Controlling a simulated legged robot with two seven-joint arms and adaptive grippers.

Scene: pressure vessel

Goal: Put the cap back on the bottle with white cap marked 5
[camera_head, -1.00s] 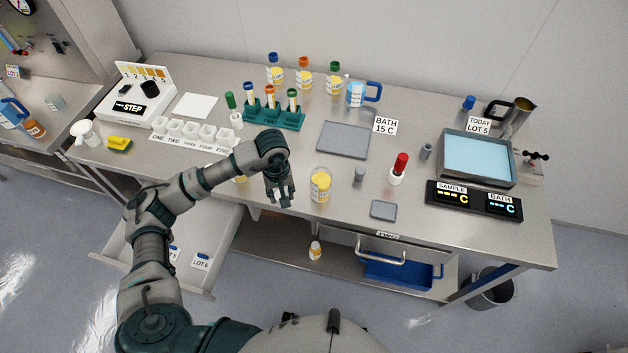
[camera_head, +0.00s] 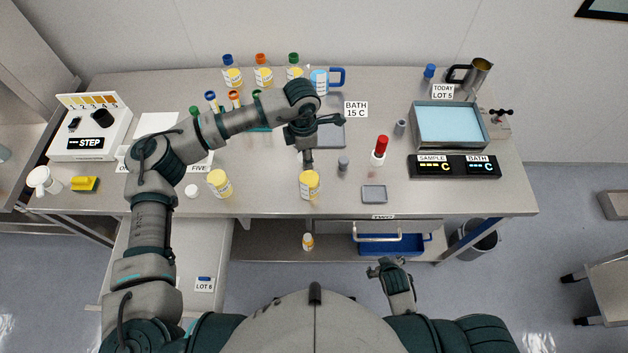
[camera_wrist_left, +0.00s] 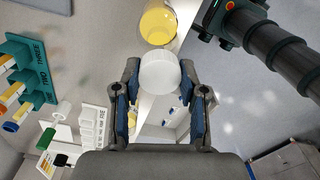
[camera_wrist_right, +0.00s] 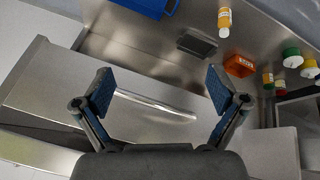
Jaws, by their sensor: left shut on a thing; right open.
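My left gripper (camera_head: 308,160) is shut on a white round cap (camera_wrist_left: 160,72), held between its fingertips. It is just above a bottle of yellow liquid (camera_head: 309,186) near the table's front edge. In the left wrist view this bottle (camera_wrist_left: 159,22) shows just beyond the cap, and I cannot tell whether they touch. I cannot read its mark. A second yellow bottle (camera_head: 219,184) stands to the left, with a small white round piece (camera_head: 192,190) next to it. My right gripper (camera_head: 376,270) is open and empty in front of the table; its fingers show in its wrist view (camera_wrist_right: 160,95).
A grey cylinder (camera_head: 343,163), a red-capped bottle (camera_head: 380,150) and a small grey pad (camera_head: 374,194) stand to the right. The bath (camera_head: 450,126) and displays (camera_head: 454,166) are farther right. My left arm hides part of the rack.

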